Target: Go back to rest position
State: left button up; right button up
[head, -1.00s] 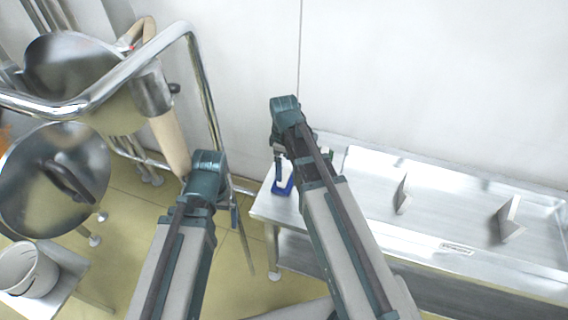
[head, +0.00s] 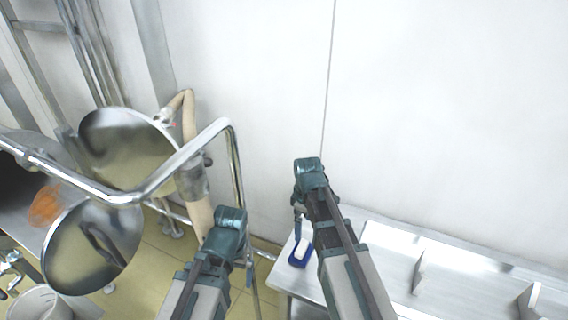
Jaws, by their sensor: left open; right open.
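My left arm reaches up from the bottom, and its gripper (head: 249,278) hangs down beyond the teal wrist, small and partly hidden by the arm. It is open with nothing visible in it. My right gripper (head: 297,234) points down over the left end of the metal bench (head: 290,278). It is open, just above a small blue and white object (head: 300,254) on the bench. I cannot tell whether it touches that object.
A bent chrome rail (head: 150,190) and round steel lids (head: 92,247) stand on the left. A white bucket (head: 40,303) is at the lower left. Upright metal dividers (head: 420,270) stand on the bench. A white wall closes the back.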

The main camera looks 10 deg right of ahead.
aim_at(302, 246)
jog(key=shift+f+b, duration=5.9)
jog(key=shift+f, duration=0.1)
pick_arm(q)
notch_tip(302, 246, down, 12)
jog(key=shift+r, duration=0.15)
pick_arm(e)
jog(key=shift+r, duration=0.15)
